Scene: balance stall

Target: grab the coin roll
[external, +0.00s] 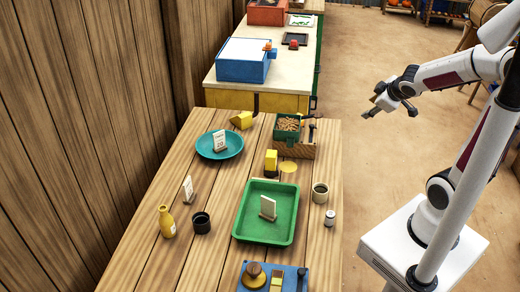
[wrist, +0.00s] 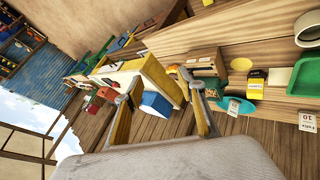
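A small grey-white cylinder (external: 329,217), which looks like the coin roll, stands upright near the right edge of the wooden table (external: 190,262). It is right of the green tray and just below a tan cup (external: 320,193). I cannot make it out in the wrist view. My gripper (external: 391,100) is in the air, up and to the right of the table, well away from the cylinder. In the wrist view its two fingers (wrist: 160,82) are spread apart with nothing held between them.
The green tray (external: 240,234) holds a card. Air between gripper and table is clear.

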